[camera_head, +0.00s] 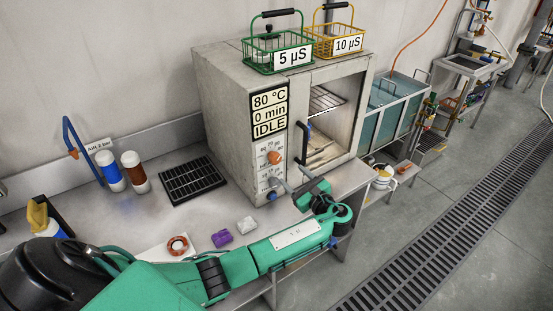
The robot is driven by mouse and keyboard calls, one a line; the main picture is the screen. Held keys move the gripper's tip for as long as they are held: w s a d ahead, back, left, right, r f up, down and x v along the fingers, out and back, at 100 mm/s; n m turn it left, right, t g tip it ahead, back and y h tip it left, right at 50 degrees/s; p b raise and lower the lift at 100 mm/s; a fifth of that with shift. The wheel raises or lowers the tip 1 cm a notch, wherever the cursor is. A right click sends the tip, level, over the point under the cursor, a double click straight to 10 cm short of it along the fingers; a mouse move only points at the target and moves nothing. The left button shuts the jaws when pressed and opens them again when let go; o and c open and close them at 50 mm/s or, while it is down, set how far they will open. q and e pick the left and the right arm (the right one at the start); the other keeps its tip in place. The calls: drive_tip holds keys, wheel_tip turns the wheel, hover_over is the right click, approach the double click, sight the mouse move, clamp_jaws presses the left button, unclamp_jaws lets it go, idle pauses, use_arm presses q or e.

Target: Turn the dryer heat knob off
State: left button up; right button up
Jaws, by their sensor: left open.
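The dryer (228,105) is a grey box on the bench. Its front panel reads 80 °C, 0 min and IDLE. Below the display sits an orange knob (274,158) with a numbered scale around it. A second dial (265,184) lies below it, partly hidden by my gripper. I cannot read the labels that would tell which is the heat knob. My left gripper (275,189) is open, its fingers pointing at the lower part of the panel, below the orange knob. I cannot tell whether they touch anything. My right gripper is not in view.
A green basket (278,52) and a yellow basket (337,41) stand on the dryer. The dryer's door handle (302,143) is close to my gripper. A black grid mat (193,180), two bottles (135,172) and small blocks (222,238) are on the bench.

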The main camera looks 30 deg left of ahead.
sight(277, 162)
use_arm(q)
drive_tip(key=p+x, duration=0.2)
drive_tip(key=x, duration=0.7)
drive_tip(key=shift+w+a+p, duration=0.15)
drive_tip(key=shift+a+p, duration=0.15)
drive_tip(key=shift+p, duration=0.05)
drive_tip(key=shift+w+a, duration=0.15)
drive_tip(key=shift+a, duration=0.3)
drive_tip(key=shift+f, duration=0.1)
drive_tip(key=c, duration=1)
